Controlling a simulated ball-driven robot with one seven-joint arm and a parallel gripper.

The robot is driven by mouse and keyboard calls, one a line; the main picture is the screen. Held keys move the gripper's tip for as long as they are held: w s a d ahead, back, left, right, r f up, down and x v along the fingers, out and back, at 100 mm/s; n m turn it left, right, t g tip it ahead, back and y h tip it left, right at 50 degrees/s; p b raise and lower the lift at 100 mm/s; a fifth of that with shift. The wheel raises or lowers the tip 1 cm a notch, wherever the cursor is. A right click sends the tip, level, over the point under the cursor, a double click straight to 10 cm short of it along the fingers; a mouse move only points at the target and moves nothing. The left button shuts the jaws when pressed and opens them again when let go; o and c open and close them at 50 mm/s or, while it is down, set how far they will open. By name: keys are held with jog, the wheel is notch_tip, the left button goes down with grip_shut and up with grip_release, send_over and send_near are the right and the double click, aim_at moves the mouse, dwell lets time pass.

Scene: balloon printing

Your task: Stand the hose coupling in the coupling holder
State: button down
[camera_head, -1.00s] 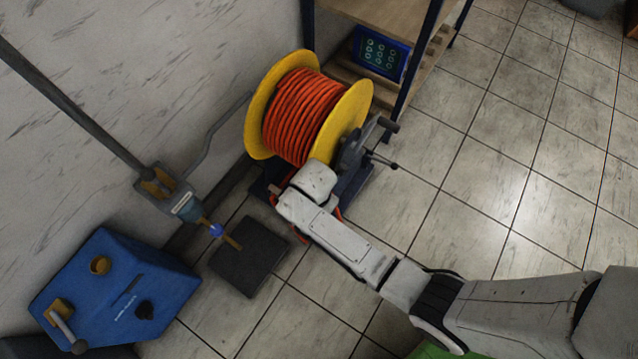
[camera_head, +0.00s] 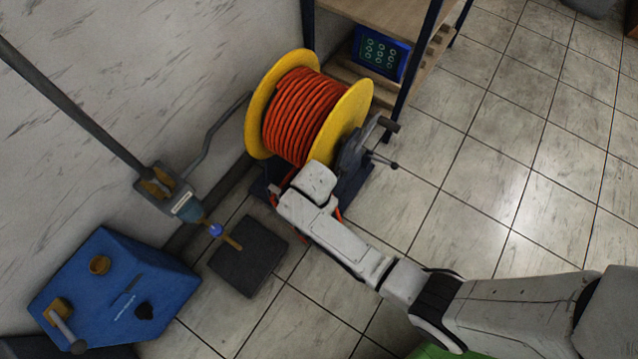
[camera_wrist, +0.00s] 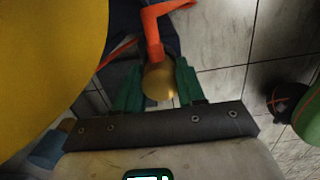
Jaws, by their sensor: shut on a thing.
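The hose coupling (camera_wrist: 159,82) is a brass-coloured piece at the end of an orange hose (camera_wrist: 152,30). In the wrist view it sits between the green fingers of my gripper (camera_wrist: 157,88), which is shut on it. In the head view my wrist hides the gripper and the coupling, beside the hose reel. The reel has yellow flanges (camera_head: 350,112) and wound orange hose (camera_head: 298,115). I cannot tell for certain which thing is the coupling holder; a blue box (camera_head: 120,290) at lower left has a brass ring (camera_head: 99,265) on top.
A dark square plate (camera_head: 248,258) lies on the floor below a wall pipe fitting with a valve (camera_head: 186,207). A shelf (camera_head: 385,20) with a blue panel (camera_head: 381,54) stands behind the reel. A crank (camera_head: 388,125) juts from the reel. Tiled floor at right is clear.

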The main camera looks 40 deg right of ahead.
jog(key=shift+f+b, duration=0.4)
jog(key=shift+f, duration=0.25)
dwell(0.7)
dwell(0.3)
jog(key=c, duration=0.6)
grip_release()
jog(key=shift+r, duration=0.1)
jog(key=r+p, duration=0.1)
jog(key=r, duration=0.2)
jog(key=r+p, duration=0.2)
jog(key=r, duration=0.2)
jog(key=r+p, duration=0.1)
jog(key=r, duration=0.2)
jog(key=shift+s+a+r, duration=0.15)
jog(key=shift+a+r, duration=0.15)
jog(key=shift+a, duration=0.1)
